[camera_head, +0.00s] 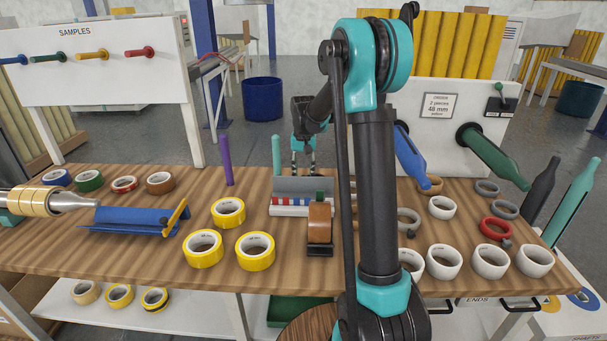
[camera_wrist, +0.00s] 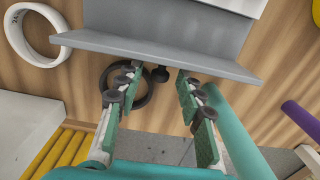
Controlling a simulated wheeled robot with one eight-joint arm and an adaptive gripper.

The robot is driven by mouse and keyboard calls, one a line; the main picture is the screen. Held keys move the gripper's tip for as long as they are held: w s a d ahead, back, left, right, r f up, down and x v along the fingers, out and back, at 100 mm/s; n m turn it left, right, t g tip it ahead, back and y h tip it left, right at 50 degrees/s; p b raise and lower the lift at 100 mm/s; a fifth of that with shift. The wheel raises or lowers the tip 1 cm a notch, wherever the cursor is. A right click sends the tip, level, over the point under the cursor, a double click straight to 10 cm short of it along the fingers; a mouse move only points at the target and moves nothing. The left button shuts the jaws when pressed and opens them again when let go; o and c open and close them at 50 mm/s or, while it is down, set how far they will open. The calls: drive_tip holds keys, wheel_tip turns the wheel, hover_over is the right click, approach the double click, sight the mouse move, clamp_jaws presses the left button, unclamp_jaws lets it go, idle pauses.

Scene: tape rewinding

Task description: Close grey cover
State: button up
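The grey cover (camera_head: 303,186) stands raised at the back of a low white box (camera_head: 290,208) holding red, blue and green pieces. In the wrist view the cover (camera_wrist: 160,52) spans the upper middle, its long edge facing my fingers. My gripper (camera_head: 304,170) is behind the cover, pointing down. In the wrist view my gripper (camera_wrist: 157,76) is open and empty, its fingertips close to the cover's edge. I cannot tell whether they touch it.
A brown tape dispenser (camera_head: 319,226) stands in front of the box. Yellow tape rolls (camera_head: 228,212) lie to its left. A teal rod (camera_head: 276,157) and a purple rod (camera_head: 226,160) stand left of my gripper. A dark ring (camera_wrist: 140,95) shows between my fingers.

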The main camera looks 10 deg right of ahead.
clamp_jaws()
idle(0.3)
drive_tip(key=shift+s+r, duration=0.1)
drive_tip(key=shift+r, duration=0.05)
drive_tip(key=shift+s+a+r+t, duration=0.1)
drive_tip(key=shift+s+r+t, duration=0.4)
drive_tip(key=shift+t, duration=0.3)
drive_tip(key=t, duration=0.1)
drive_tip(key=s+r+t, duration=0.1)
drive_tip(key=s+t+h, duration=0.1)
drive_tip(key=shift+s+a+r, duration=0.2)
drive_tip(key=shift+s+a, duration=0.05)
drive_tip(key=shift+a, duration=0.05)
drive_tip(key=shift+s+a+r+t+h, duration=0.1)
drive_tip(key=shift+s+r+t, duration=0.05)
drive_tip(key=shift+s+t, duration=0.45)
drive_tip(key=shift+s+a+r+t+h, duration=0.1)
drive_tip(key=shift+s+r+t, duration=0.1)
drive_tip(key=shift+s+t, duration=0.45)
drive_tip(key=shift+s+a+r+t+h, duration=0.15)
drive_tip(key=shift+s+t, duration=0.3)
drive_tip(key=shift+t, duration=0.3)
